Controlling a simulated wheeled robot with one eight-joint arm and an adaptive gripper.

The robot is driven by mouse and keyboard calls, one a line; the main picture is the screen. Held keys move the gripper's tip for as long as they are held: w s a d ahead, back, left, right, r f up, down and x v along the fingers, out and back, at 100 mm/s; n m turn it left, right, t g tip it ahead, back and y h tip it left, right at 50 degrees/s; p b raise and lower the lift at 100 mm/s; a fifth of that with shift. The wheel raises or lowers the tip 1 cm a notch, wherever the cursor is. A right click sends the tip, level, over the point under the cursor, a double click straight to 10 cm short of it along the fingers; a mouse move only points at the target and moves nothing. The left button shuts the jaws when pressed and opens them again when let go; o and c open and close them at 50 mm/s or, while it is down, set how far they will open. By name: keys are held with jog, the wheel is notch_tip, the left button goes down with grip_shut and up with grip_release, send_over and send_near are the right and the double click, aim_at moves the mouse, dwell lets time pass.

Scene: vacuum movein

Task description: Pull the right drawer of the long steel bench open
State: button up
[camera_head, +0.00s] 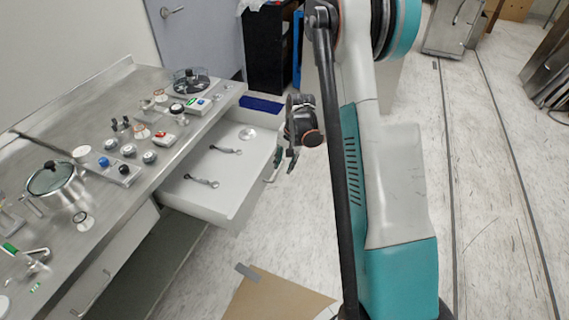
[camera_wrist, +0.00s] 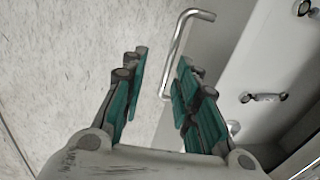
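The long steel bench (camera_head: 113,205) runs along the left of the head view. Its right drawer (camera_head: 215,200) is pulled well out, showing its white inside; it is also in the wrist view (camera_wrist: 262,62). The drawer's handle (camera_wrist: 180,38) is a bent metal bar on the drawer front. My gripper (camera_head: 285,162) is just outside the drawer front. In the wrist view my gripper (camera_wrist: 162,65) has its teal-padded fingers apart. The handle passes near and between the fingertips, closer to the right finger; I cannot tell whether they touch.
Two wrenches (camera_head: 201,182) and a small round disc (camera_head: 247,134) lie in the drawer. The bench top holds a pot (camera_head: 60,185) and several small parts. A cardboard sheet (camera_head: 275,298) lies on the floor. A black cabinet (camera_head: 265,50) stands behind. Floor to the right is mostly clear.

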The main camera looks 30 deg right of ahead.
notch_tip(320, 180, up, 14)
jog(key=s+d+p, duration=0.1)
jog(key=s+p, duration=0.1)
jog(key=p, duration=0.5)
jog(key=shift+d+f, duration=0.2)
jog(key=shift+d, duration=0.1)
dwell(0.7)
dwell(0.5)
notch_tip(320, 180, up, 12)
jog(key=s+d, duration=0.1)
jog(key=shift+s+d+f, duration=0.15)
jog(key=shift+s+d, duration=0.05)
jog(key=shift+s, duration=0.15)
dwell(0.5)
